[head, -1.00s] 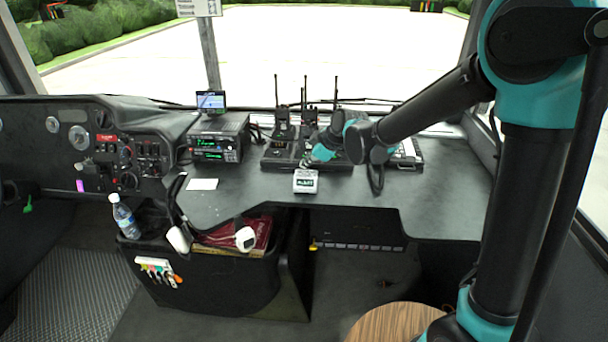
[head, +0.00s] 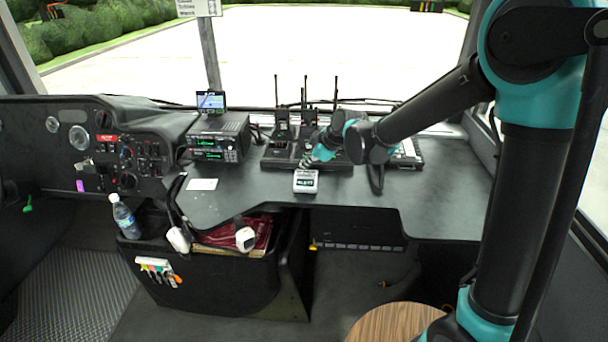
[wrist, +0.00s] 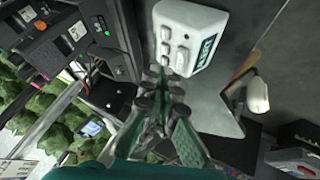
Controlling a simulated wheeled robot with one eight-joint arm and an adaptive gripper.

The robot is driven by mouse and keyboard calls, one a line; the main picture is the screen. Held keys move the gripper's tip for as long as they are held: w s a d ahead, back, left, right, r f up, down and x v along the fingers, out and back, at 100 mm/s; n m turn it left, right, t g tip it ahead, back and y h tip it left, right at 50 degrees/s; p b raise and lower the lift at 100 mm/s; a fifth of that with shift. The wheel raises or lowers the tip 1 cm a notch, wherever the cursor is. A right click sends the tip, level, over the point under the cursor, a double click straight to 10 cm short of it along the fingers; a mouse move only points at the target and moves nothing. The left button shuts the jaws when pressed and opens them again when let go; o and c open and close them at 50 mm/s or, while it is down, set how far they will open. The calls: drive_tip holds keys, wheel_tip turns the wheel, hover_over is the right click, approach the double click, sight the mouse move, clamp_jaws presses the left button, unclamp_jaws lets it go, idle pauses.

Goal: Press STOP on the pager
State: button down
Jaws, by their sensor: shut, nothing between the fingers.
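The pager (head: 305,182) is a small pale box with a dark green label, lying near the front edge of the dark dashboard shelf. In the wrist view the pager (wrist: 192,38) shows several raised light buttons beside the label; which one is STOP cannot be read. My gripper (head: 308,161) is just behind the pager in the head view. In the wrist view my gripper (wrist: 165,82) is shut and empty, its fingertips at the pager's near edge close to the buttons. Whether the tips touch the pager cannot be told.
A radio charger bank (head: 285,155) with upright handheld radios stands behind the pager. A stacked radio unit (head: 217,138) with a small screen (head: 211,102) stands left. A white card (head: 202,184) lies on the shelf.

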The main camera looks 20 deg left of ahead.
sight(307, 173)
drive_tip(key=shift+f, duration=0.1)
drive_tip(key=shift+s+f, duration=0.1)
drive_tip(key=shift+f, duration=0.15)
drive_tip(key=shift+s+f, duration=0.1)
drive_tip(key=shift+f, duration=0.4)
idle(0.8)
drive_tip(key=shift+r, duration=0.1)
drive_tip(key=shift+w+r, duration=0.2)
drive_tip(key=shift+r, duration=0.6)
drive_tip(key=r, duration=0.5)
drive_tip(key=shift+w+a, duration=0.1)
drive_tip(key=shift+w, duration=0.3)
idle(0.5)
